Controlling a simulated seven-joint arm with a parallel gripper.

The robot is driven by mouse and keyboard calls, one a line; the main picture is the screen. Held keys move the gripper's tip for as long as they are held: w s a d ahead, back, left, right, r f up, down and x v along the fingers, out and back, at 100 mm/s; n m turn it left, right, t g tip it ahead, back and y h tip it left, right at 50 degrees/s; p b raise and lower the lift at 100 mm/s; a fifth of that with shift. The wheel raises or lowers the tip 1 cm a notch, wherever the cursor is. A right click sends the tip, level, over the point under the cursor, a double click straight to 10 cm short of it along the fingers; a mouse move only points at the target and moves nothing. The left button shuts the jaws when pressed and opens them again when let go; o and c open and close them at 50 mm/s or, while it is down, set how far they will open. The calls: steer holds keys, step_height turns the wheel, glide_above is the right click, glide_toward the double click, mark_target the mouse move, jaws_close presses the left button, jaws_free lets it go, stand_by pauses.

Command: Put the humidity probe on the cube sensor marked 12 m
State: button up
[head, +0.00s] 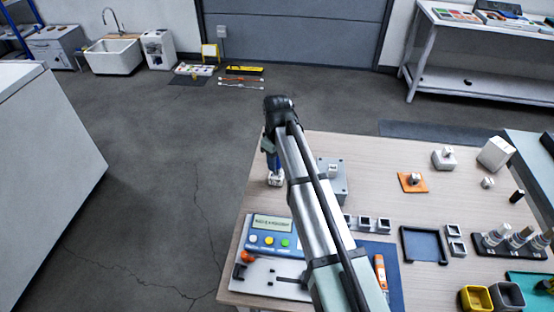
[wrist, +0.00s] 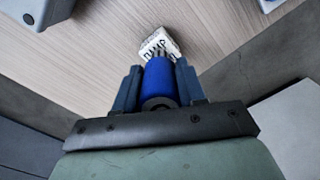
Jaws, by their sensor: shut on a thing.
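My gripper (wrist: 158,82) is shut on the humidity probe (wrist: 159,80), a blue cylinder with a dark ring at its near end. In the head view my gripper (head: 271,151) is at the table's far left, and the blue probe (head: 274,162) shows below it. A small white cube sensor (wrist: 159,44) with dark lettering lies at the probe's far end; I cannot read the lettering surely. The cube (head: 275,181) also shows in the head view, right under the probe. The probe's end meets or overlaps the cube in view; I cannot tell whether they touch.
A grey box (head: 341,190) with a small cube stands to the right behind my arm. A blue instrument (head: 270,238) with a display stands nearer. An orange pad (head: 405,187) with a small part lies farther right. Bare wood surrounds the cube; the table's left edge is close.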

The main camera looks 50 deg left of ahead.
steer(key=shift+f, duration=0.1)
steer(key=o, duration=1.1)
step_height(320, 180, up, 12)
steer(key=shift+r, duration=0.15)
stand_by(0.5)
